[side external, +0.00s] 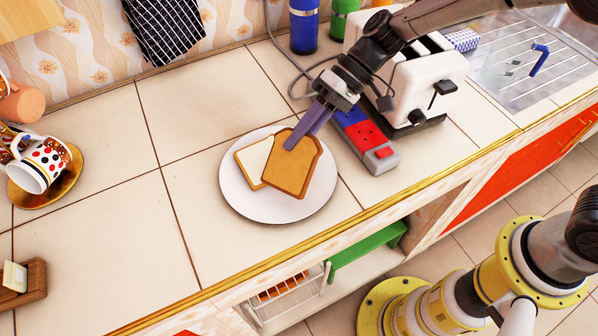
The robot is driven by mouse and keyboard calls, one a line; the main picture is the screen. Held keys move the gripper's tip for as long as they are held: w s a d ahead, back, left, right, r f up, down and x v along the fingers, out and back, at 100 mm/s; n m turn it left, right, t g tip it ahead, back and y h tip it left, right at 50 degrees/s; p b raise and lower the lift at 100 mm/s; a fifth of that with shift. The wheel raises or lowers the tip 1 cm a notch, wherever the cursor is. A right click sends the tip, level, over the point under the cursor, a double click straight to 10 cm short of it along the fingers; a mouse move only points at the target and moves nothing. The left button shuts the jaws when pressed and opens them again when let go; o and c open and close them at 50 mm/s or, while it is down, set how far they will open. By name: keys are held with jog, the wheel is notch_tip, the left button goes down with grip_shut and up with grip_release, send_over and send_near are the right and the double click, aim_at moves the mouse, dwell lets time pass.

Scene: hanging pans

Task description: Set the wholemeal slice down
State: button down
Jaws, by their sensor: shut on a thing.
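The wholemeal slice (291,170) is brown with a darker crust. My gripper (294,143) is shut on its upper edge, with the purple-grey fingers reaching down from the upper right. The slice is over the right part of a round white plate (245,201) and overlaps a white slice of bread (253,158) on the plate. I cannot tell whether the wholemeal slice touches the plate or the white slice, or is held just above them.
A red and blue power strip (366,137) lies right of the plate, near a white toaster (405,85). A polka-dot mug (38,165) tilts on a gold saucer (52,196) at the left. The tiled counter (105,240) is clear left of the plate.

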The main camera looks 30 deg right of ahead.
jog(key=c, duration=1)
grip_release()
jog(key=shift+v, duration=4)
jog(key=r, duration=0.2)
jog(key=d+r, duration=0.1)
jog(key=r, duration=0.2)
jog(key=d+r, duration=0.1)
jog(key=r, duration=0.2)
jog(key=shift+w+d+r, duration=0.1)
jog(key=shift+w+d, duration=0.05)
jog(key=s+d+r+t+h, duration=0.2)
jog(key=s+d+r+t, duration=0.1)
jog(key=s+d+r, duration=0.6)
jog(key=s+d+f+t+h, duration=0.1)
jog(key=s+d+f+h, duration=0.1)
jog(key=s+d+f, duration=0.1)
jog(key=s+d+f+m+t+h, duration=0.1)
jog(key=s+d+f+h, duration=0.2)
jog(key=s+d+f, duration=0.1)
jog(key=s+d+f+t+h, duration=0.2)
jog(key=s+d+f+h, duration=0.1)
jog(key=s+d, duration=0.2)
jog(key=shift+s+d+f+m, duration=0.1)
jog(key=shift+s+m, duration=0.05)
jog(key=shift+s, duration=0.25)
jog(key=shift+s+d+f+m, duration=0.1)
jog(key=shift+s+d+m, duration=0.05)
jog(key=shift+s, duration=0.3)
